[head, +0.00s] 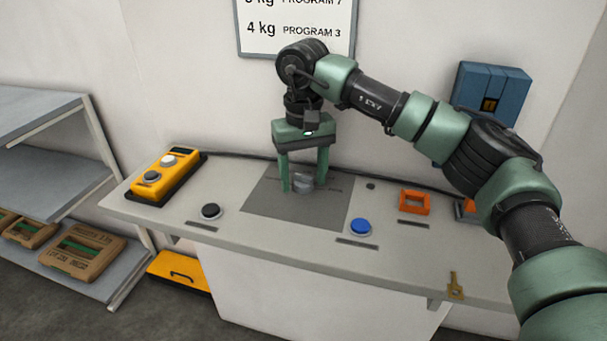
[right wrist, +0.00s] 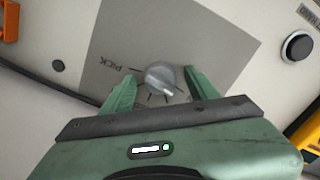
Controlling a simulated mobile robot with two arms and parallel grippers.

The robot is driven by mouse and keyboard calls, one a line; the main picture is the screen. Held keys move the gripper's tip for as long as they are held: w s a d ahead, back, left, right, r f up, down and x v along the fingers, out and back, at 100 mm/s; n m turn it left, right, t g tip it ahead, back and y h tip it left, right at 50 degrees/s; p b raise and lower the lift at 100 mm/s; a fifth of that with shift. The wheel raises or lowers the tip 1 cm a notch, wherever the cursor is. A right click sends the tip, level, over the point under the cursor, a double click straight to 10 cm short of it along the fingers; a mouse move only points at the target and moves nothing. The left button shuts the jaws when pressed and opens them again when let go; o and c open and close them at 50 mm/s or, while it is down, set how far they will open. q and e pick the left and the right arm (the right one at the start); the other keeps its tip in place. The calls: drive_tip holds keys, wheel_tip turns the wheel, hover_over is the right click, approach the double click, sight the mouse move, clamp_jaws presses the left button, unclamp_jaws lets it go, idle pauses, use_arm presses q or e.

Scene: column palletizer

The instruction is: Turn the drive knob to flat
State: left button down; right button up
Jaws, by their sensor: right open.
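The drive knob (head: 303,182) is a small round grey knob on a dark grey panel (head: 262,205) in the middle of the console. In the right wrist view the knob (right wrist: 160,76) has a pale pointer mark toward its lower right, with dark tick lines around it. The label "PICK" shows upside down on its left; other labels are hidden or too small to read. My right gripper (head: 304,187) points down over the knob, its green fingers apart on either side. In the right wrist view the gripper (right wrist: 160,88) shows a gap to the knob on both sides. My left gripper is out of view.
A black button (head: 211,211) and a yellow control box (head: 166,175) are left of the panel. A blue button (head: 360,227) and an orange frame (head: 415,201) are on the right. A blue wall box (head: 491,88) hangs behind my right arm. Shelves (head: 45,130) stand at far left.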

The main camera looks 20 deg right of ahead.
drive_tip(key=shift+w, duration=0.1)
clamp_jaws()
drive_tip(key=shift+m, duration=0.3)
drive_tip(key=m, duration=0.5)
drive_tip(key=shift+p, duration=0.35)
drive_tip(key=m, duration=0.6)
drive_tip(key=shift+m, duration=0.3)
drive_tip(key=m, duration=0.6)
drive_tip(key=shift+r, duration=0.1)
drive_tip(key=m, duration=0.5)
drive_tip(key=shift+m, duration=0.3)
